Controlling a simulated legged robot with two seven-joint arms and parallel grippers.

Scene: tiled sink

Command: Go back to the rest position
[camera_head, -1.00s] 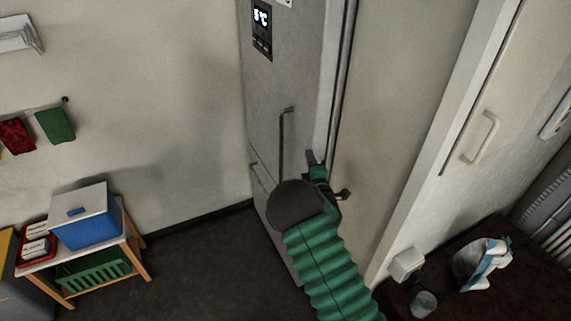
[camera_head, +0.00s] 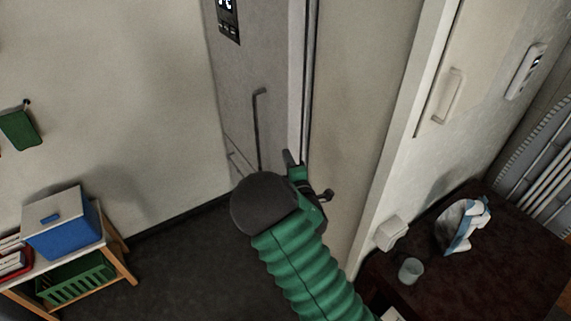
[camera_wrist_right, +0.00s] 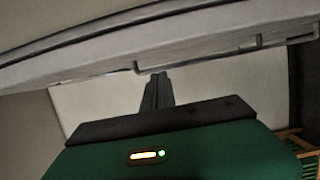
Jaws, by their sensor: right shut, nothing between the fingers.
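My right gripper (camera_head: 308,180) is in the middle of the head view, at the end of my green ribbed arm. It is in front of the fridge (camera_head: 235,80), near the edge of its door in the picture. In the right wrist view its fingers (camera_wrist_right: 156,90) are together, with nothing between them. The fridge handle (camera_head: 257,130) stands up and to the left of the gripper in the head view, and I see a gap between them. My left gripper is not in view.
At the lower left, a small wooden table (camera_head: 118,248) carries a blue box with a white lid (camera_head: 62,228); a green basket (camera_head: 75,280) sits beneath. At the right, a dark counter (camera_head: 480,285) holds a clear glass (camera_head: 410,270). Dark floor (camera_head: 185,270) lies free between.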

